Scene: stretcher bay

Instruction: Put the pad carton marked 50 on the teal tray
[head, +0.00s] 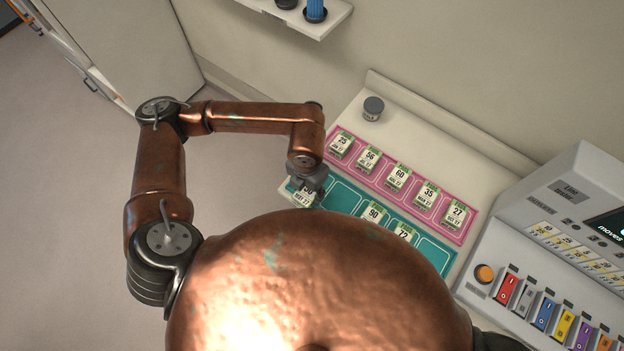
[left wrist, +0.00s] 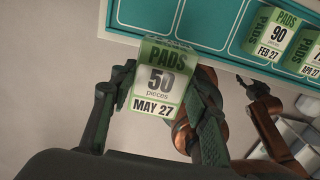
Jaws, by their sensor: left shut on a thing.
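My left gripper (head: 306,186) is shut on the pad carton marked 50 (head: 303,197), a small white and green box. In the left wrist view the carton (left wrist: 158,82) sits upright between the two fingers (left wrist: 160,100), its face reading 50 pieces, MAY 27. The teal tray (head: 347,196) lies on the counter; in the left wrist view its near rim and empty compartments (left wrist: 200,28) show just beyond the carton. The carton overlaps the tray's left end in the head view; its height above it is unclear.
Cartons marked 90 (head: 375,213) and 72 (head: 404,231) stand on the teal tray. A pink tray (head: 380,168) behind it holds several cartons. A grey jar (head: 373,108) stands at the back. A control console (head: 560,230) is at the right. My copper body hides the near counter.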

